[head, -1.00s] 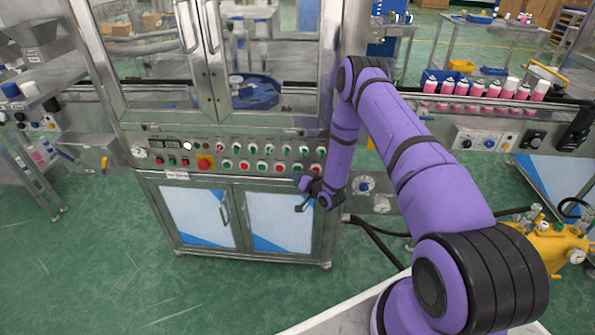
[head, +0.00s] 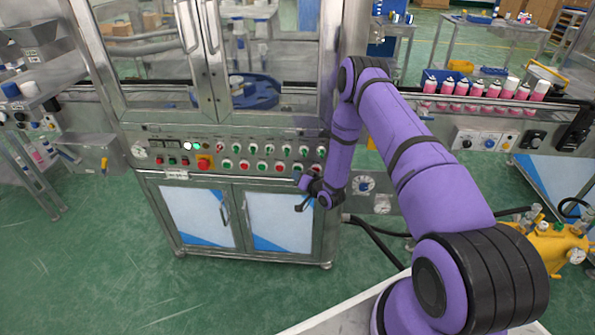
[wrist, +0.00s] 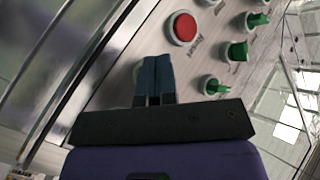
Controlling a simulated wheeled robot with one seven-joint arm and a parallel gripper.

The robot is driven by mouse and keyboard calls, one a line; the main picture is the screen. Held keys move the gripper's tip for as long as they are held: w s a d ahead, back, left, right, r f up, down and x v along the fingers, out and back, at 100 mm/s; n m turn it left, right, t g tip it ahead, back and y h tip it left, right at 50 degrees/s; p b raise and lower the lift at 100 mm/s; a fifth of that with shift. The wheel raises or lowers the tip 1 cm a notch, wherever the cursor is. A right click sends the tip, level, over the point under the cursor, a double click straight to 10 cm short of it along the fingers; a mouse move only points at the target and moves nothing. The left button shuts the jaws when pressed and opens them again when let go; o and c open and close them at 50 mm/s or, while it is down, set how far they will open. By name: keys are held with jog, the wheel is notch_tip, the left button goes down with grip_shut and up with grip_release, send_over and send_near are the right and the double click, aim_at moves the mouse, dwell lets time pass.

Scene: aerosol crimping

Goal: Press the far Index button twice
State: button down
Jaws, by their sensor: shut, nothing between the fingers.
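The control panel (head: 215,150) is on the front of the steel machine, with rows of red and green buttons and knobs. My gripper (head: 301,207) is at the panel's lower right in the head view. In the wrist view my gripper (wrist: 155,60) is shut and empty, its blue-grey fingertips close over the panel face. A pale round part (wrist: 138,84) shows partly behind the fingers; I cannot tell if it is the Index button or if the tips touch it. A red button (wrist: 183,28) is just beyond the tips. Its label is unreadable.
Green knobs (wrist: 238,51) stick out right of my fingers in the wrist view. Glass doors (head: 245,60) stand above the panel and cabinet doors (head: 275,220) below. A conveyor with pink cans (head: 470,90) runs to the right. A yellow unit (head: 555,245) stands at lower right.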

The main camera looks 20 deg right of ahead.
jog(key=shift+s+a, duration=0.3)
jog(key=shift+s, duration=0.25)
jog(key=shift+s+a, duration=0.4)
jog(key=shift+s, duration=0.3)
jog(key=shift+s+a, duration=0.45)
jog(key=shift+s, duration=0.3)
jog(key=shift+s+a, duration=0.4)
jog(key=shift+s, duration=0.3)
jog(key=shift+r, duration=0.1)
